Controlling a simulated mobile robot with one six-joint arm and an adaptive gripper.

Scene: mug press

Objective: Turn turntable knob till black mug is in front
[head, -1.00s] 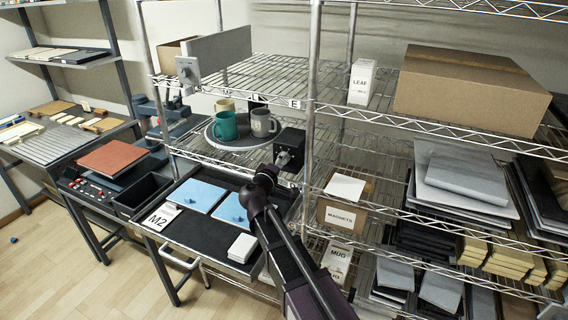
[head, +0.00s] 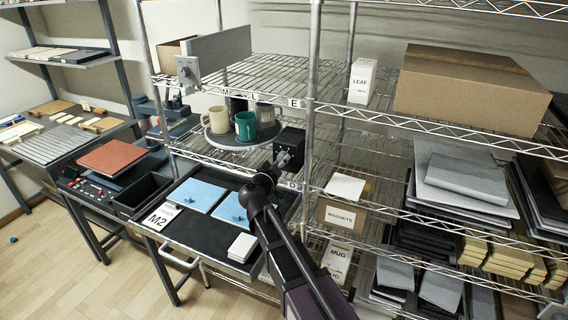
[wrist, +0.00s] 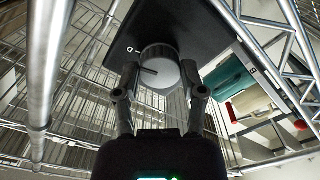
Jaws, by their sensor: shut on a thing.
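The round grey turntable (head: 232,146) stands on the wire shelf with several mugs. The teal mug (head: 245,126) is at its front, the cream mug (head: 217,120) at its left and the grey mug (head: 265,112) at its back right. The black mug (head: 236,103) is at the back, partly hidden by the teal mug. The knob (wrist: 158,67) is a ribbed cylinder on a black box (head: 291,139) to the right of the turntable. Its dark pointer line points left, near a white mark. My gripper (wrist: 160,84) is shut on the knob, one finger on each side.
A shelf post (head: 310,100) stands close to the right of the black box. Below is a drawer tray (head: 200,227) with blue panels (head: 197,195). A wire shelf (head: 285,73) lies above the turntable.

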